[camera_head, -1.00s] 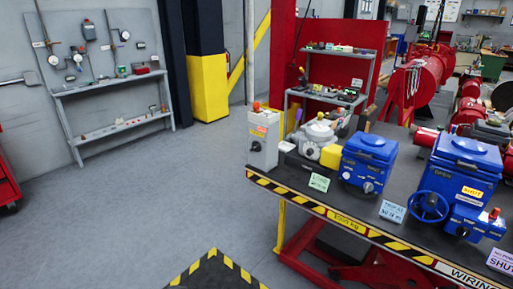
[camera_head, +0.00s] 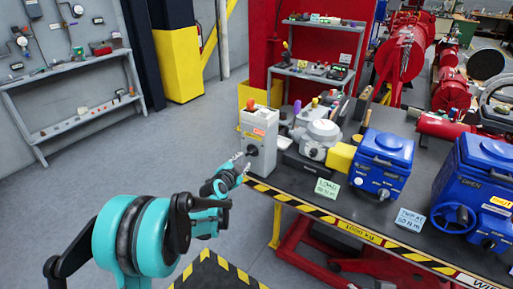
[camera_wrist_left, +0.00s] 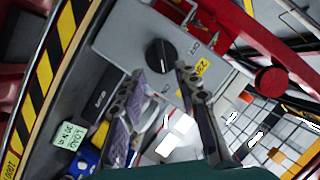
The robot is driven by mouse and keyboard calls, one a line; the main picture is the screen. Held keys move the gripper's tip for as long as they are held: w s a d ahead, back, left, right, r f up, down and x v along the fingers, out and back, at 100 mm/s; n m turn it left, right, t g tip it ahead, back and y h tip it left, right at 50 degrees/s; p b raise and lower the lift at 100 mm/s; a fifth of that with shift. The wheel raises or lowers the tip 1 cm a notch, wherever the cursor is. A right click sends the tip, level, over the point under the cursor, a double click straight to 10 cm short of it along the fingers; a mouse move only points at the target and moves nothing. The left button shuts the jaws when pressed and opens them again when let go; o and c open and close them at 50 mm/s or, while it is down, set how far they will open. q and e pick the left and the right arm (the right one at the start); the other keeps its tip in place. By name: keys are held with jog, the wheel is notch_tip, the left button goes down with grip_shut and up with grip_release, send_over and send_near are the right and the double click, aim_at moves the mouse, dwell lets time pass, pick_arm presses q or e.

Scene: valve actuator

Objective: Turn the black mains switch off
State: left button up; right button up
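The black mains switch (camera_head: 252,150) is a round knob on the front of a grey box (camera_head: 258,125) at the left end of the bench. In the left wrist view the knob (camera_wrist_left: 161,56) sits on the grey face, with partly readable markings beside it. My left gripper (camera_head: 241,162) is in front of the knob in the head view. In the wrist view its two fingers (camera_wrist_left: 160,80) are apart, one on each side of the knob's lower part. I cannot tell whether they touch it. My right gripper is not in view.
The bench edge (camera_head: 330,218) has black and yellow stripes. A grey valve (camera_head: 318,138), a blue actuator (camera_head: 383,160) and a larger blue unit with a handwheel (camera_head: 455,217) stand to the right. A red knob (camera_head: 250,104) tops the grey box. Floor left of the bench is clear.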

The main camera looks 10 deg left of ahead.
aim_at(249, 153)
pick_arm(q)
jog(key=b+x, duration=0.2)
jog(key=x, duration=0.5)
jog(key=shift+w+f, duration=0.1)
jog(key=shift+w, duration=0.35)
grip_shut()
